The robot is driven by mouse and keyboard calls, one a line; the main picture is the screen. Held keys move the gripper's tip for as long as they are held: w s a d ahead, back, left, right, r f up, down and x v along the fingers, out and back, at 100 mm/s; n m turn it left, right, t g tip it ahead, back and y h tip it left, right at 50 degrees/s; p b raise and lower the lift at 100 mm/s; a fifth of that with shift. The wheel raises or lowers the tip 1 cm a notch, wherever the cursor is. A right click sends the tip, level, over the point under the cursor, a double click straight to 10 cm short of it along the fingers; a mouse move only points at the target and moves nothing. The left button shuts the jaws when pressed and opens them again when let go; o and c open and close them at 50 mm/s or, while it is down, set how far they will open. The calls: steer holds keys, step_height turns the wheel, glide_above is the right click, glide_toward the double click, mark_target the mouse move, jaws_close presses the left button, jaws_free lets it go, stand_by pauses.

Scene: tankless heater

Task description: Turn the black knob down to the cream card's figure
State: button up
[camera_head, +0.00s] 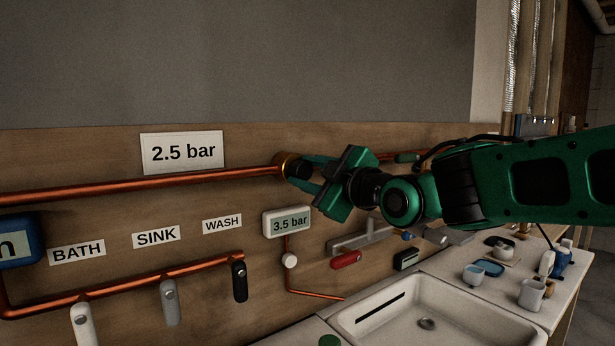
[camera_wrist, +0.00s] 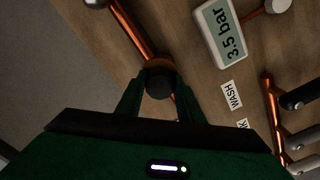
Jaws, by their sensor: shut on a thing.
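The cream card (camera_head: 183,152) on the wooden panel reads "2.5 bar". The pressure display (camera_head: 287,222) below and to its right reads "3.5 bar"; it also shows in the wrist view (camera_wrist: 226,32), tilted. The black knob (camera_wrist: 158,83) sits on a brass fitting (camera_head: 282,162) on the upper copper pipe. My gripper (camera_head: 299,171) is shut on the knob, with one finger on either side of it in the wrist view (camera_wrist: 158,94). My fingers hide most of the knob in the head view, and no mark on it can be made out.
Labels BATH (camera_head: 77,252), SINK (camera_head: 156,237) and WASH (camera_head: 222,224) stand above white, grey and black levers on the lower pipe. A tap (camera_head: 362,237) and red handle (camera_head: 346,260) are below my gripper. A basin (camera_head: 430,315) and cups are at lower right.

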steer(key=shift+w+d, duration=0.15)
steer(key=o, duration=1.1)
steer(key=shift+c, duration=0.2)
steer(key=v, duration=1)
steer(key=shift+s+d, duration=0.25)
steer(key=shift+s, duration=0.05)
steer(key=shift+f, duration=0.15)
steer(key=s+d+f+m+g+h, duration=0.2)
steer(key=d+f+m+g+h, duration=0.55)
steer(key=d+f, duration=1.25)
steer(key=s+d+f+m+g+h, duration=0.3)
steer(key=s+d+f+m, duration=0.55)
steer(key=s+d, duration=0.2)
steer(key=s+d+f+m+g, duration=0.1)
steer(key=s+m+g, duration=0.1)
steer(key=s, duration=0.5)
steer(key=s+d+f+m+g, duration=0.2)
steer(key=s+m, duration=0.3)
steer(key=s, duration=0.2)
steer(key=shift+s+f+g+y, duration=0.25)
steer(key=shift+f+g+y, duration=0.1)
